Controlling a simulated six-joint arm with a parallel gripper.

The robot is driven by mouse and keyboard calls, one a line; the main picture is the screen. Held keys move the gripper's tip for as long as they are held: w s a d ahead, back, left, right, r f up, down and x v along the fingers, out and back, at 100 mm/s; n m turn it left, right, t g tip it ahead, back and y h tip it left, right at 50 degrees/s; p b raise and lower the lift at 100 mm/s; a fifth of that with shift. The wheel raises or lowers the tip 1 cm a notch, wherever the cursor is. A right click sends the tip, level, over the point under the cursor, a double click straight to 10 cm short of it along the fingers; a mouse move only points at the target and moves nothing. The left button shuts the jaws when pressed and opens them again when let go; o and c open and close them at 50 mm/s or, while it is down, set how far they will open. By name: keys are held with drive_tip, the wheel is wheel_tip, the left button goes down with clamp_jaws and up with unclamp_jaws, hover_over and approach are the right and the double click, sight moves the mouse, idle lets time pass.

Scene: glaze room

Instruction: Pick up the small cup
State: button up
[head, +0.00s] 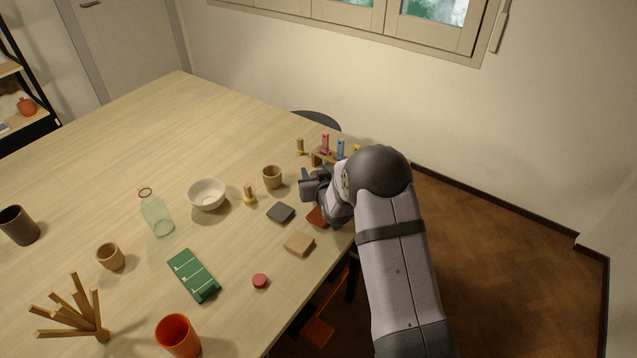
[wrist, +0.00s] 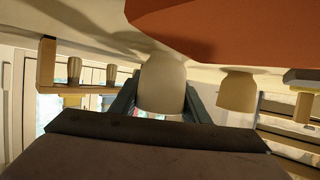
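In the wrist view, which is upside down, a pale beige cup (wrist: 161,84) appears between the two dark fingers of my gripper (wrist: 161,92). The fingertips sit close against both of its sides; whether they press on it is unclear. In the head view my gripper (head: 316,185) is low over the table's right side, and any cup between its fingers is hidden. A tan cup (head: 272,177) stands just left of it, apparently the second cup (wrist: 237,92) in the wrist view. Another tan cup (head: 110,256) stands farther left.
A peg rack (head: 324,157) stands behind my gripper. A red-brown tile (head: 317,217), dark tile (head: 281,213) and tan tile (head: 299,243) lie nearby. A stamp (head: 249,195), white bowl (head: 207,194) and glass bottle (head: 157,215) stand left.

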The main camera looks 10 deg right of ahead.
drive_tip(key=shift+c, duration=1.2)
drive_tip(key=shift+s+r, duration=0.1)
drive_tip(key=shift+r, duration=0.05)
drive_tip(key=shift+s+r+b, duration=0.55)
drive_tip(key=shift+s+r, duration=0.15)
drive_tip(key=r+b+v, duration=0.1)
drive_tip(key=b+v, duration=0.2)
drive_tip(key=v, duration=1.1)
drive_tip(key=shift+w, duration=0.3)
drive_tip(key=shift+r, duration=0.1)
